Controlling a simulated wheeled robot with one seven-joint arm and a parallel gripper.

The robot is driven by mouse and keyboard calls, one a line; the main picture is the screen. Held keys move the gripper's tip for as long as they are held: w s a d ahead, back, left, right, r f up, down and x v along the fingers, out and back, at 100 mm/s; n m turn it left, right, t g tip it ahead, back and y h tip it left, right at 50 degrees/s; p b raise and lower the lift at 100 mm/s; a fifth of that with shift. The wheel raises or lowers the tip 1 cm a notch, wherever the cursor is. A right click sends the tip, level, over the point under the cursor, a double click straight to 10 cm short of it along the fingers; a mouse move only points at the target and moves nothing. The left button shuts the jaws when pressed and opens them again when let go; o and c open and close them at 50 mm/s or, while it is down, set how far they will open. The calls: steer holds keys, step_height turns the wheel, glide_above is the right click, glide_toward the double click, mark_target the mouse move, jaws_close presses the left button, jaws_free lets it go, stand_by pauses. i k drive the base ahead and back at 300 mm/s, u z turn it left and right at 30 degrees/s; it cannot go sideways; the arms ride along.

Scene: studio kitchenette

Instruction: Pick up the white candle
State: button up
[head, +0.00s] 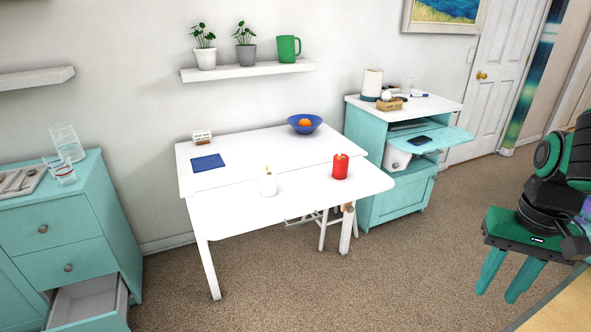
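The white candle (268,185) stands upright near the front edge of the white table (230,217), with a small yellowish flame or wick tip on top. A red candle (340,167) stands to its right on the same table. My gripper (506,283) hangs at the far right of the head view, fingers pointing down, well apart from the table and the candle. Its two green fingers are spread with a gap between them, and nothing shows between them.
The table also bears a blue bowl (304,124) with an orange fruit, a blue cloth or card (208,162) and a small sign (201,136). A teal cabinet (397,197) stands right of the table. A teal dresser (62,230) with an open drawer stands left. Carpet in front is clear.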

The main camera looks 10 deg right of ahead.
mark_target(268, 183)
steer(key=z, duration=0.05)
steer(key=i, duration=1)
steer(key=u, duration=0.05)
